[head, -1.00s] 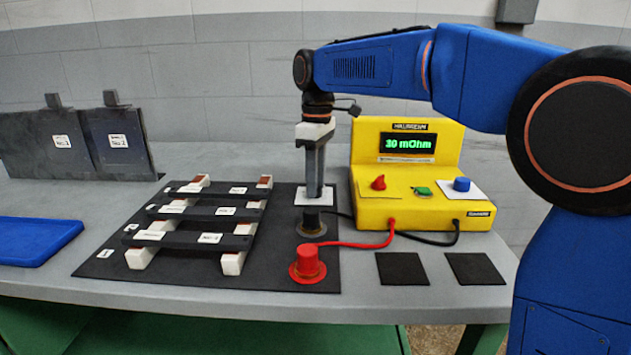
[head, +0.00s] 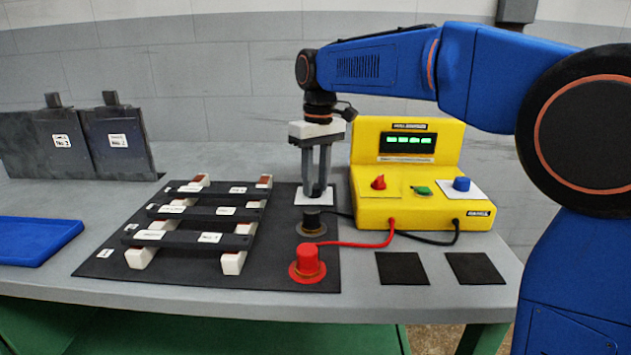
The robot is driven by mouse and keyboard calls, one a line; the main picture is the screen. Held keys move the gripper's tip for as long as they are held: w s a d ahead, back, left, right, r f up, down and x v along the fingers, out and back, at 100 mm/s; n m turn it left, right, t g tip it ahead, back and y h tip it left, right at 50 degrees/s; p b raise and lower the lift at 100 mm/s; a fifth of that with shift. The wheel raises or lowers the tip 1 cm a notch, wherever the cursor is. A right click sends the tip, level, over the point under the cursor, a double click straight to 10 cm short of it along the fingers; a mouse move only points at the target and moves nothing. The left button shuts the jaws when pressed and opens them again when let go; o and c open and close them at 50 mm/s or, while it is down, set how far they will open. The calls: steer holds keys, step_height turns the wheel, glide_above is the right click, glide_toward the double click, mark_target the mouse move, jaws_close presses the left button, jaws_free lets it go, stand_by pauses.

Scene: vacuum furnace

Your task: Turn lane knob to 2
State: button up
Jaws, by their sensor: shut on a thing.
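My gripper (head: 316,189) points straight down with its fingertips at a small white plate (head: 327,201) on the dark mat, behind the black terminal. It is shut on the lane knob, which the fingers hide almost wholly, so its pointer and setting cannot be read. The yellow meter (head: 368,212) stands to the right. Its green display (head: 407,144) shows a row of dash-like marks. On its front are a red knob (head: 379,182), a green knob (head: 421,190) and a blue knob (head: 461,184), all clear of my gripper.
A red terminal (head: 308,262) and a black terminal (head: 311,222) stand close in front, with cables to the meter. A rack of dark bars (head: 205,212) lies left. Two black pads (head: 402,268) lie at front right. A blue tray (head: 35,241) is far left.

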mark_target(319, 186)
steer(key=shift+m, duration=0.9)
steer(key=o, duration=1)
steer(key=shift+o, duration=0.2)
steer(key=shift+r, duration=0.15)
step_height(319, 186, up, 17)
steer(key=shift+w+d, duration=0.25)
steer(key=shift+d, duration=0.15)
steer(key=shift+s, duration=0.15)
